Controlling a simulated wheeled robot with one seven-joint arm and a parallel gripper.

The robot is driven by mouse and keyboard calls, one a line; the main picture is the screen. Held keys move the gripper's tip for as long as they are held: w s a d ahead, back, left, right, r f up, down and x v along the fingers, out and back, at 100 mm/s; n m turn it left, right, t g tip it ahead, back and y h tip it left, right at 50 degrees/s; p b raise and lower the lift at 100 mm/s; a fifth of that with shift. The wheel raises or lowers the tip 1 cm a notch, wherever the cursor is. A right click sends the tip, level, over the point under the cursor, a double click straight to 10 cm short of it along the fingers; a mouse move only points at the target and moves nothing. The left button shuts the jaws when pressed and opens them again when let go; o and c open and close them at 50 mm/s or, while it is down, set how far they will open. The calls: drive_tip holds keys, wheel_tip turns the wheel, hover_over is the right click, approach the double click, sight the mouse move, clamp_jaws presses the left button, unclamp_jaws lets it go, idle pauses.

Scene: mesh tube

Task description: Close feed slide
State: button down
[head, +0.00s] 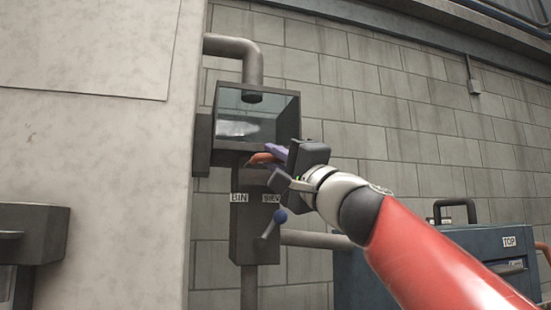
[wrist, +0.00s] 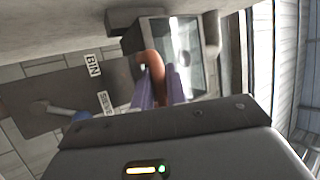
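The feed slide's orange handle (head: 262,158) sticks out below the glass-fronted hopper box (head: 257,116) on the wall; I cannot tell how far the slide is out. In the wrist view the orange handle (wrist: 154,70) runs between the two purple fingers of my gripper (wrist: 160,88), with no clear gap on either side. In the head view my gripper (head: 274,153) is at the handle from the right, and its dark body hides part of the handle. Pale material shows behind the glass.
Below the hopper is a grey housing with a BIN label (head: 239,198), a second partly hidden label and a blue-knobbed lever (head: 280,215). A pipe (head: 235,47) enters the hopper from above. A pale wall panel (head: 90,130) stands left; a blue case (head: 400,265) is lower right.

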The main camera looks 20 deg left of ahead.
drive_tip(key=shift+w, duration=0.1)
drive_tip(key=w+a, duration=0.1)
drive_tip(key=w+a+p, duration=0.1)
drive_tip(key=w, duration=0.1)
drive_tip(key=shift+w+a, duration=0.15)
drive_tip(key=shift+w, duration=0.1)
drive_tip(key=c, duration=1.7)
unclamp_jaws()
drive_tip(key=shift+w, duration=0.1)
drive_tip(key=shift+f, duration=0.1)
